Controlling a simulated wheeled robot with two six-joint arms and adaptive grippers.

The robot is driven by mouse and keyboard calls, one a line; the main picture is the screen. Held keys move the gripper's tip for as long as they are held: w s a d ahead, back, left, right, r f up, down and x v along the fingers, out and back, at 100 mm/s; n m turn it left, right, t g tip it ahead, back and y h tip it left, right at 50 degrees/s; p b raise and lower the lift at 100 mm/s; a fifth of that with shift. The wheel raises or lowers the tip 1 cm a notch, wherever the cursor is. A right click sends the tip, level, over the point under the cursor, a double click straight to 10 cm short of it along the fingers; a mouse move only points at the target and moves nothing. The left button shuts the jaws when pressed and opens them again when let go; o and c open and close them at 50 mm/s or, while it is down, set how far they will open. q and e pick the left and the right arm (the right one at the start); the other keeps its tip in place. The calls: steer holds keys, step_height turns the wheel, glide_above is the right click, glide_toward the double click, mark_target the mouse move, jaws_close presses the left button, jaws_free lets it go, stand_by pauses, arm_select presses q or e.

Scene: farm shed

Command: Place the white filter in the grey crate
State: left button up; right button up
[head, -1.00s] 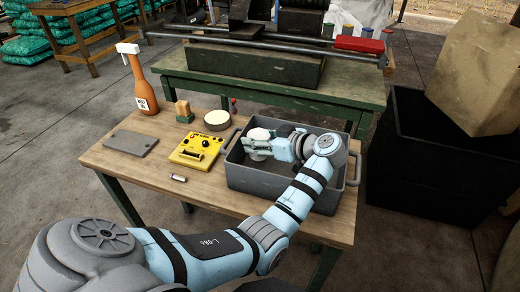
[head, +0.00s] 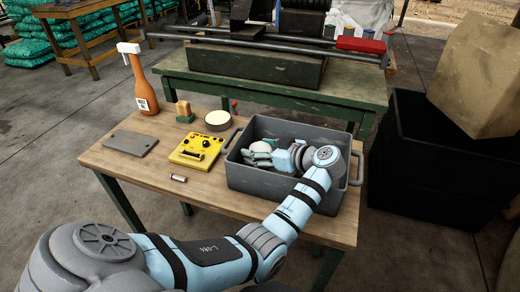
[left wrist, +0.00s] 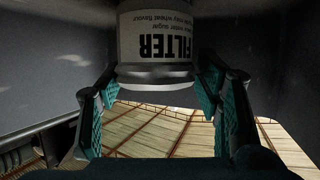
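The white filter (left wrist: 156,45) is between the fingertips of my left gripper (left wrist: 157,82) in the left wrist view, its label upside down in the picture. The fingers lie close along both its sides and look shut on it. In the head view the left gripper (head: 262,155) is down inside the grey crate (head: 262,182), toward its left side. Only a small pale part of the filter shows there. Whether its base touches the crate floor is hidden. The right gripper is not in view.
On the wooden table (head: 225,198), left of the crate, are a yellow control box (head: 195,152), a grey plate (head: 131,143), an orange spray bottle (head: 140,85), a round tin (head: 217,119), a brush (head: 184,111) and a small cylinder (head: 179,179). A black bin (head: 425,165) stands right.

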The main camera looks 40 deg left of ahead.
arm_select(q)
steer(key=shift+o, duration=0.2)
steer(key=shift+f, duration=0.1)
steer(key=shift+r+p, duration=0.6)
steer(key=shift+p, duration=0.05)
steer(key=v, duration=0.7)
steer(key=shift+d, duration=0.25)
steer(key=shift+w+a+r, duration=0.1)
steer(key=shift+r, duration=0.05)
